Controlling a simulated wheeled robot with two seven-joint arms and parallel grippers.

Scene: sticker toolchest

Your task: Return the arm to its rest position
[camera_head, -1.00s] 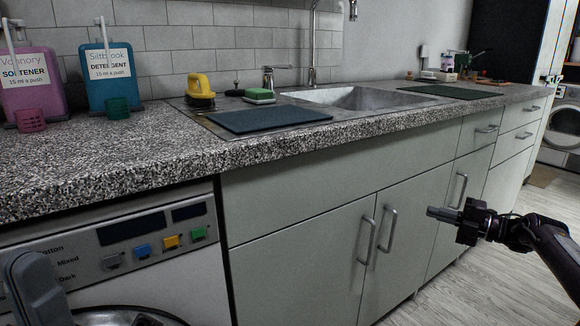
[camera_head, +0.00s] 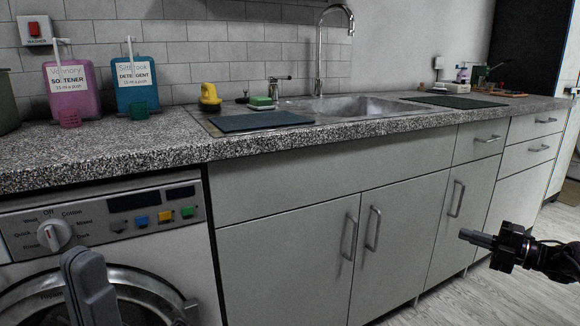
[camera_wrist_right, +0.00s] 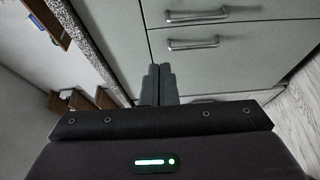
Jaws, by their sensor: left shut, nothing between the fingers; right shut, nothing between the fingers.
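My right gripper (camera_head: 476,238) is at the lower right of the head view, out in front of the grey cabinet doors and apart from them. Its fingers are shut with nothing between them. In the right wrist view its closed fingers (camera_wrist_right: 158,84) point towards drawer fronts with metal handles. My left gripper (camera_head: 90,285) is at the lower left of the head view, in front of the washing machine (camera_head: 180,250). It is shut and empty. The lower part of the left arm is cut off by the picture edge.
The speckled counter (camera_head: 160,146) runs above the grey cabinets (camera_head: 285,260), whose handles stick out. On it stand a pink softener dispenser (camera_head: 72,95), a blue detergent dispenser (camera_head: 135,95), a yellow brush (camera_head: 209,97) and a sink (camera_head: 350,105). Open floor (camera_head: 440,305) shows at lower right.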

